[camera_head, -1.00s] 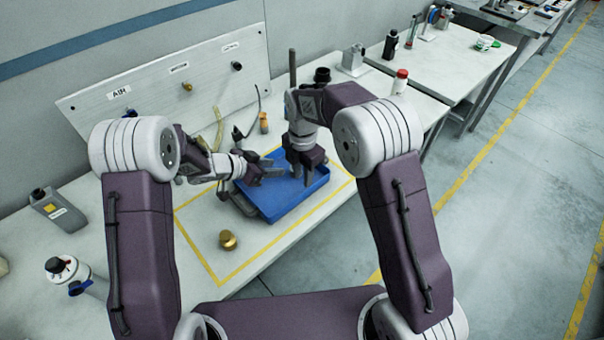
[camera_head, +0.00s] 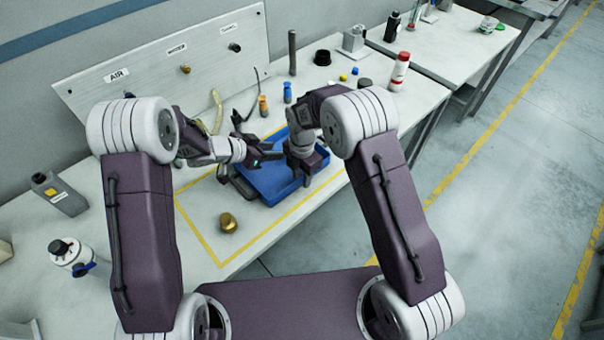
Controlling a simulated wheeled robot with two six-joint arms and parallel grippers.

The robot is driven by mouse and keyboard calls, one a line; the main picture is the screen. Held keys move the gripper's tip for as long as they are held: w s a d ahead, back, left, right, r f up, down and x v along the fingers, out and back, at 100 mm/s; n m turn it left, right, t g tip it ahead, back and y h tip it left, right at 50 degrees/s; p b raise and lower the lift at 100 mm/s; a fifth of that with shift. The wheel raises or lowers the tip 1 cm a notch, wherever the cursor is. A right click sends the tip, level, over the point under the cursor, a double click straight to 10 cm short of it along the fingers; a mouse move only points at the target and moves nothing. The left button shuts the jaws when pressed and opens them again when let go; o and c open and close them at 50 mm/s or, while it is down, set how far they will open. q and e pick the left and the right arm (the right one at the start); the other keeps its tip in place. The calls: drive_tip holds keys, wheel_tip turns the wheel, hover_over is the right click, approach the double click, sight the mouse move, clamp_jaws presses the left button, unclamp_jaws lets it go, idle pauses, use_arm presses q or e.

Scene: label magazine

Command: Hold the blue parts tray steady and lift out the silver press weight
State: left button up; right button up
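The blue parts tray (camera_head: 266,187) lies on the workbench inside a yellow taped outline. My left gripper (camera_head: 269,156) is at the tray's far left side, its fingers over or at the rim; I cannot tell whether they grip it. My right gripper (camera_head: 304,180) points down over the right part of the tray, and its fingertips are not clear enough to tell open from shut. I cannot make out the silver press weight; the grippers hide part of the tray's inside.
A brass knob-shaped piece (camera_head: 228,222) stands left of the tray, in the taped area. A dark rod (camera_head: 292,53), a black cup (camera_head: 322,57) and a red-white bottle (camera_head: 399,72) stand behind. A grey can (camera_head: 58,194) is at left.

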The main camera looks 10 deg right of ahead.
clamp_jaws()
idle(1.2)
